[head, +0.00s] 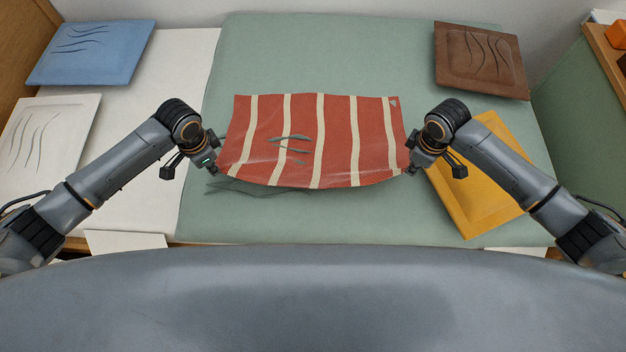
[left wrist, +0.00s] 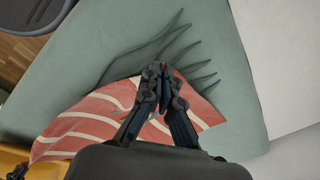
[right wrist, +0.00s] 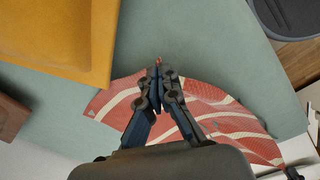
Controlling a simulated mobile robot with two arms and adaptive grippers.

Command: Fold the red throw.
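The red throw (head: 301,140) with cream stripes is stretched between my two grippers above the green cover (head: 300,55). Its near edge sags between them and looks lifted, with a shadow below on the left. Its far edge lies further back on the cover. My left gripper (head: 215,165) is shut on the throw's near left corner; it also shows in the left wrist view (left wrist: 162,72). My right gripper (head: 409,168) is shut on the near right corner; it also shows in the right wrist view (right wrist: 157,68). The fingers hide the gripped corners.
A yellow cushion (head: 468,190) lies right of my right gripper, partly under my arm. A brown cushion (head: 480,60) is at the back right. A blue cushion (head: 90,52) and a white cushion (head: 50,130) are at the left. The green cover is free behind the throw.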

